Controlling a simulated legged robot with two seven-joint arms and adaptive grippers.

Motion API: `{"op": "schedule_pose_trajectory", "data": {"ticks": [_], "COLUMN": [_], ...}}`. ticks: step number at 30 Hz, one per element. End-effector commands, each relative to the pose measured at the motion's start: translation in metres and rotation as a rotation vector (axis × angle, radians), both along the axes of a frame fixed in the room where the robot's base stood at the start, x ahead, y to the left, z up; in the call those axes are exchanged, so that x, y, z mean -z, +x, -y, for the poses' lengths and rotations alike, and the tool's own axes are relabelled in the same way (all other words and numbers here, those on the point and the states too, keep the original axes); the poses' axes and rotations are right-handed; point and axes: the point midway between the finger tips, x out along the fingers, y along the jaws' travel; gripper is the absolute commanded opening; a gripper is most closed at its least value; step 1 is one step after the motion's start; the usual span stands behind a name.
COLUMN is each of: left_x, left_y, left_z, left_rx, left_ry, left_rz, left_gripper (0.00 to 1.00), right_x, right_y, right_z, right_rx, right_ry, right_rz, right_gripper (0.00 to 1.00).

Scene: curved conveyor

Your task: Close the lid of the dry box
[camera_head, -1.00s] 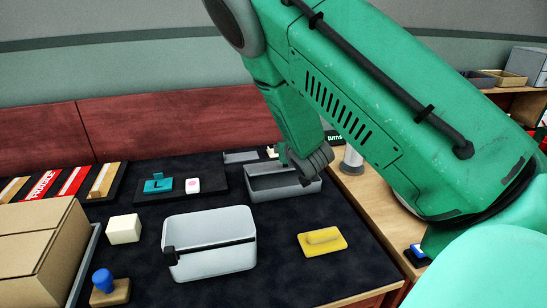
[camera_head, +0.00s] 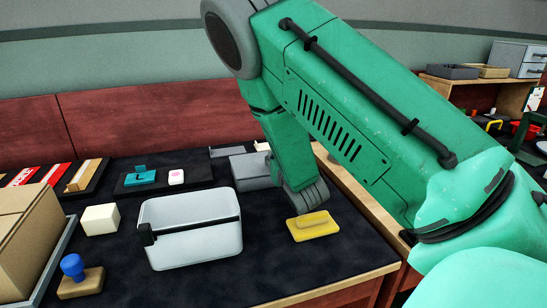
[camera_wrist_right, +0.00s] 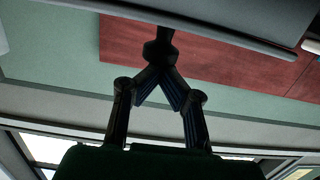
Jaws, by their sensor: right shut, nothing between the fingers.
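The dry box appears to be the pale box (camera_head: 193,250) with a black latch and black band, in the middle of the dark table in the head view. My left gripper is not in view.
A grey box (camera_head: 250,170) stands behind, partly hidden by my arm. The yellow block (camera_head: 313,226) lies near the right edge. A white cube (camera_head: 100,219), a blue-knobbed stamp (camera_head: 75,275) and a cardboard carton (camera_head: 22,240) are at the left. Bare tabletop lies around the pale box.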

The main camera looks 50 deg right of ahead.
Motion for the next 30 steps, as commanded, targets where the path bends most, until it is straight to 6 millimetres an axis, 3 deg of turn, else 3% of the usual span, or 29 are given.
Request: {"op": "schedule_pose_trajectory", "data": {"ticks": [3, 17, 20, 30], "left_x": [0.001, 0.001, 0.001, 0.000], "left_y": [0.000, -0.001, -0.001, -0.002], "left_z": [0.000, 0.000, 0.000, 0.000], "left_rx": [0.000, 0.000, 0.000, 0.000], "left_ry": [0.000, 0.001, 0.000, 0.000], "left_rz": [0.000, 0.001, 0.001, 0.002], "left_gripper": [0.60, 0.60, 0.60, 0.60], "right_x": [0.009, 0.010, -0.003, -0.075], "right_y": [-0.004, -0.005, -0.004, -0.003], "right_z": [0.001, -0.001, -0.002, -0.002], "right_rx": [0.008, 0.006, 0.004, 0.004], "right_ry": [0.008, 0.013, 0.012, 0.000], "right_rz": [-0.023, -0.030, -0.027, -0.005], "right_gripper": [0.00, 0.00, 0.00, 0.00]}}
